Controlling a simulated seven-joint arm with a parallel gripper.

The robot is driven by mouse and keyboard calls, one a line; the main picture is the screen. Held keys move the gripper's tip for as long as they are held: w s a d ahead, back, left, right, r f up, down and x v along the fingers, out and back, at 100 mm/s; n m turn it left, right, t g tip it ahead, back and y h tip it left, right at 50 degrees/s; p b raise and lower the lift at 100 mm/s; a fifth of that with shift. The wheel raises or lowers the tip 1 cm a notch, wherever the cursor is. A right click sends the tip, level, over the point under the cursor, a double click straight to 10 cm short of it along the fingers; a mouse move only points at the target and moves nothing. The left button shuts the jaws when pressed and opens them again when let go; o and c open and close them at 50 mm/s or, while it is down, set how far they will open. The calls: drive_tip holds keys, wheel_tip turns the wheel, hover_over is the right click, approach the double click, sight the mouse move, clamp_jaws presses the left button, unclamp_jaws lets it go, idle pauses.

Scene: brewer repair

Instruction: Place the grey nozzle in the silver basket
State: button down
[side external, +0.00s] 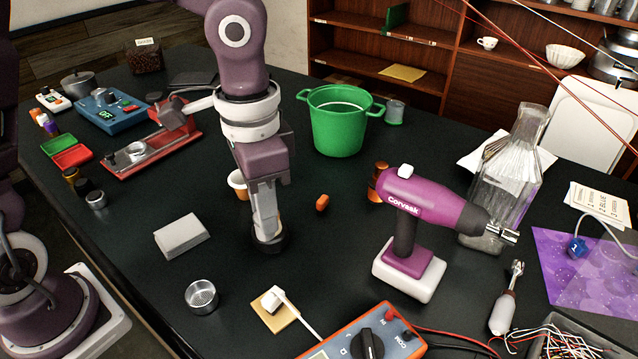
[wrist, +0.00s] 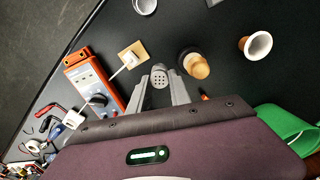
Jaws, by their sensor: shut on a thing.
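My gripper (side external: 267,228) points down over the middle of the black table. In the wrist view, its fingers (wrist: 161,88) are closed on the grey nozzle (wrist: 160,77), whose round face with small holes shows between the tips. In the side view the fingers largely hide the nozzle. The silver basket (side external: 201,296), a round open cup with a perforated bottom, stands on the table in front and to the left of my gripper. A pale round rim at the top edge of the wrist view (wrist: 146,5) appears to be the basket, cut off by the frame.
A wooden-topped tamper (wrist: 197,67) stands close beside my fingers in the wrist view. A cup (wrist: 257,46), grey stack (side external: 182,235), multimeter (side external: 368,338), purple drill (side external: 415,205) and green pot (side external: 338,130) surround the area. Table between gripper and basket looks clear.

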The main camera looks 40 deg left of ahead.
drive_tip(key=s+a+r+m, duration=0.1)
drive_tip(key=s+a+m, duration=0.4)
drive_tip(key=s+m, duration=0.45)
hover_over(205, 301)
wheel_tip(205, 301, down, 11)
drive_tip(key=shift+f, duration=0.1)
drive_tip(key=c, duration=1.1)
unclamp_jaws()
wheel_tip(205, 301, up, 7)
drive_tip(key=shift+r, duration=0.1)
